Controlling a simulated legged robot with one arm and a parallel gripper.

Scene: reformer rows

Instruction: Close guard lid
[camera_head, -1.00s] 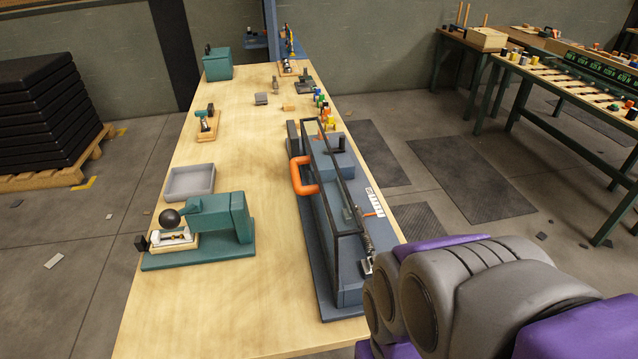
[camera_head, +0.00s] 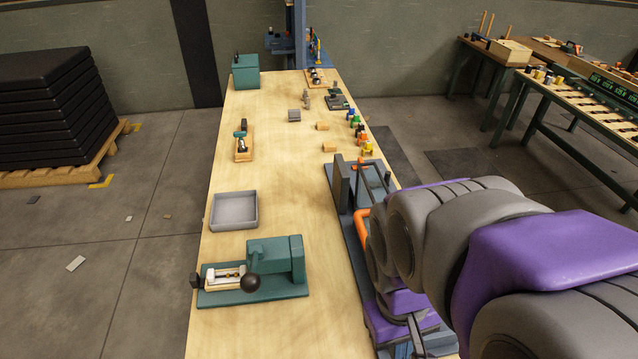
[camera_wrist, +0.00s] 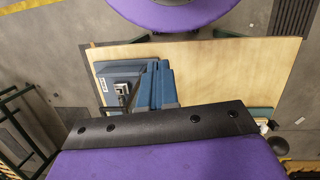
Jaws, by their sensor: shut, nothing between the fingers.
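The guard lid shows in the head view as a dark frame (camera_head: 371,176) with an orange handle (camera_head: 362,222) on the blue-grey machine (camera_head: 350,232) at the table's right edge. My arm hides most of the lid and the machine's near part, so I cannot tell the lid's exact angle. In the wrist view the blue-grey machine (camera_wrist: 116,72) lies beyond a dark bolted bar of my gripper (camera_wrist: 165,122), which covers part of it. My gripper is shut and empty. Its fingertips are not clearly seen, and I cannot tell whether it touches the lid.
A teal press (camera_head: 275,262) with a black ball and a grey tray (camera_head: 234,211) stand on the wooden table (camera_head: 290,175), left of the machine. Small coloured pieces (camera_head: 356,124) and a teal box (camera_head: 245,72) are farther back. The table's middle strip is clear.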

